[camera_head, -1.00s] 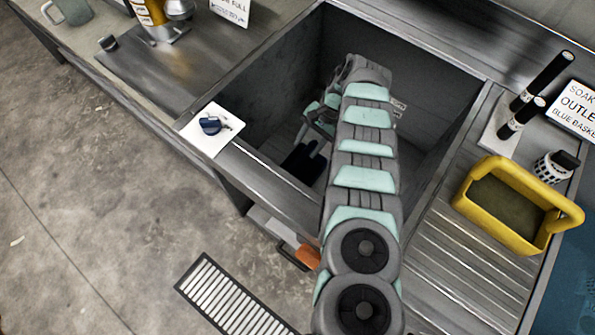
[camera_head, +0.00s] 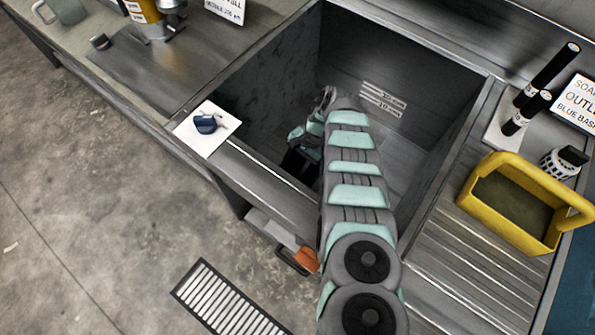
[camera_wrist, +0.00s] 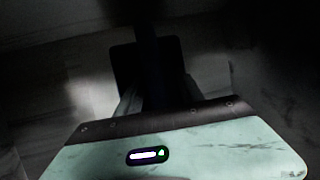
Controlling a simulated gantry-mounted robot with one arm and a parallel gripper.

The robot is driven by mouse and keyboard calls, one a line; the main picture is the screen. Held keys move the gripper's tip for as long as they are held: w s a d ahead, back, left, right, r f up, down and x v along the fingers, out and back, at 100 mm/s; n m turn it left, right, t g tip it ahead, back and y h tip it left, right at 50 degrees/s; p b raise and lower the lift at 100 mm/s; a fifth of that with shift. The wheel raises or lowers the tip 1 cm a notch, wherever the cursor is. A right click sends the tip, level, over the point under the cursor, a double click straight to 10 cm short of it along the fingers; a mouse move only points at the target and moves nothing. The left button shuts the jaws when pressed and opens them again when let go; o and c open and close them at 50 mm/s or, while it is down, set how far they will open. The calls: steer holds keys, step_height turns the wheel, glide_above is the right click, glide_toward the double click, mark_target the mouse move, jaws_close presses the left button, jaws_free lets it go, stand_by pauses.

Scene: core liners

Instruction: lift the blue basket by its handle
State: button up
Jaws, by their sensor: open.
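I do not clearly see a blue basket with a handle. My gripper (camera_head: 304,158) is down inside the deep metal sink (camera_head: 268,88), near its front left wall. My arm hides part of the sink floor. In the wrist view, the pale green gripper housing fills the bottom, with pale finger-like shapes on either side of a dark block and a dark upright bar. The view is too dark to tell what these are. I see nothing held.
A yellow basket (camera_head: 487,218) stands on the ribbed drainboard at right. Beside it are black-handled tools (camera_head: 538,92), a checkered pot (camera_head: 559,165) and a sign (camera_head: 578,103). A small navy object (camera_head: 206,124) lies on a white card on the sink's left rim.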

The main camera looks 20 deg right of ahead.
steer(key=shift+f, duration=0.25)
stand_by(0.3)
steer(key=shift+c, duration=0.2)
jaws_close()
stand_by(0.4)
stand_by(1.0)
